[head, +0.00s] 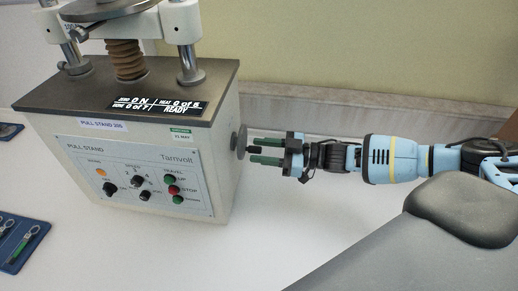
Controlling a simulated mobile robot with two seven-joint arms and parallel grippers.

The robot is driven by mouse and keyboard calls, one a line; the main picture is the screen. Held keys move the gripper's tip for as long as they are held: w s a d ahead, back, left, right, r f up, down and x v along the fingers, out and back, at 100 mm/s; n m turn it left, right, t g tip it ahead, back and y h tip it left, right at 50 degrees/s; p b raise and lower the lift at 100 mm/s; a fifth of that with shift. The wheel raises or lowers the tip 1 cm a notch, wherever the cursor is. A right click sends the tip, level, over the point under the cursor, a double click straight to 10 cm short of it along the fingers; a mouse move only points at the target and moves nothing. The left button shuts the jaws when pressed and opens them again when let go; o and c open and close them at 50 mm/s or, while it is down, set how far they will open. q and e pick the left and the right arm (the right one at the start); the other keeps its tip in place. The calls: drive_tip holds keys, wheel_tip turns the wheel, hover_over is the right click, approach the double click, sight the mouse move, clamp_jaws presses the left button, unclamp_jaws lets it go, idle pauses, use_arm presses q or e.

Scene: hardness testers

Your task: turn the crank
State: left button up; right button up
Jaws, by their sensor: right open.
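The pull stand (120,152) is a pale box with a dark top plate, standing on the light surface at the left. Its crank (239,142) is a grey disc on the box's right side, seen nearly edge-on, with a short black handle (253,149) sticking out to the right. My right gripper (253,151) comes in from the right with its two green fingers pointing at the disc. The fingers are open, one above and one below the black handle. Whether either touches the handle cannot be told. My left gripper is not in view.
The front panel (140,182) has several knobs and coloured buttons. A display (155,104) on top reads 0 N and READY. A blue tray (20,243) with small tools lies at the lower left. The surface in front of the stand is clear; a wall stands behind.

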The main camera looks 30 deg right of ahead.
drive_tip(key=shift+w+a, duration=0.4)
drive_tip(key=shift+a, duration=0.05)
clamp_jaws()
drive_tip(key=shift+w+d+r+n, duration=0.15)
drive_tip(key=shift+w+n, duration=0.05)
drive_tip(key=shift+n, duration=0.65)
drive_tip(key=shift+w+d+r+n, duration=0.1)
drive_tip(key=shift+w+d+n, duration=0.05)
drive_tip(key=shift+n, duration=0.7)
unclamp_jaws()
